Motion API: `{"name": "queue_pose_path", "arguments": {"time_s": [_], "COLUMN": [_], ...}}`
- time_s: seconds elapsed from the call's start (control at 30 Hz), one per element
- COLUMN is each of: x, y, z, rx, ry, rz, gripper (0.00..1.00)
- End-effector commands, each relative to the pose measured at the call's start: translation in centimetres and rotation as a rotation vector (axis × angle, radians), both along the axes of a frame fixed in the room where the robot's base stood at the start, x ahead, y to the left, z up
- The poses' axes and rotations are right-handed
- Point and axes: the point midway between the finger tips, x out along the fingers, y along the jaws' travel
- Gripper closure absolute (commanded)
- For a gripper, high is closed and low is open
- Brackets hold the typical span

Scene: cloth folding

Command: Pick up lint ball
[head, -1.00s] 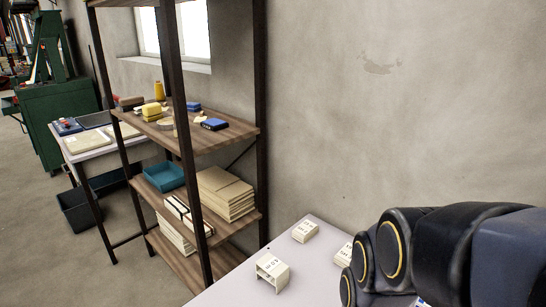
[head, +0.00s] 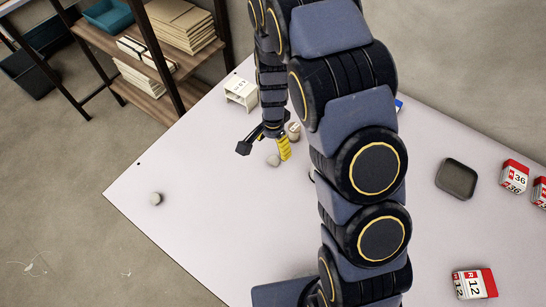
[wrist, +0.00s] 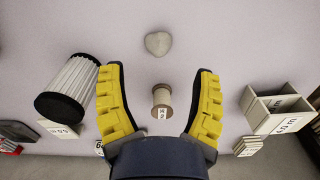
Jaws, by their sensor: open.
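A small grey, rounded lump that looks like the lint ball (wrist: 158,44) lies on the pale table, just beyond my fingertips in the wrist view. My gripper (wrist: 161,72) is open, with yellow pads apart and nothing held. A small spool with a label (wrist: 162,100) shows between the fingers in the wrist view, apart from both. Whether the fingers touch the table cannot be told.
A dark tray (head: 457,179) and red-white blocks (head: 474,283) lie right. The front left table is clear.

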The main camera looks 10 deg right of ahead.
Motion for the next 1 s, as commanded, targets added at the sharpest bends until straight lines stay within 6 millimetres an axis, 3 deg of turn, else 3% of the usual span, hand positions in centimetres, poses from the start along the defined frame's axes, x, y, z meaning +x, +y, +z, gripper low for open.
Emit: {"name": "queue_pose_path", "arguments": {"time_s": [0.27,0.6,0.83,1.0], "x": [-0.2,-0.5,-0.4,-0.4], "y": [0.0,0.0,0.0,0.0], "z": [-2.3,-6.6,-6.7,-6.7], "rx": [-0.001,0.000,0.000,0.000], "ry": [0.001,0.003,-0.001,-0.001], "rz": [0.003,0.002,0.003,0.003], "gripper": [0.36,0.36,0.36,0.61]}}
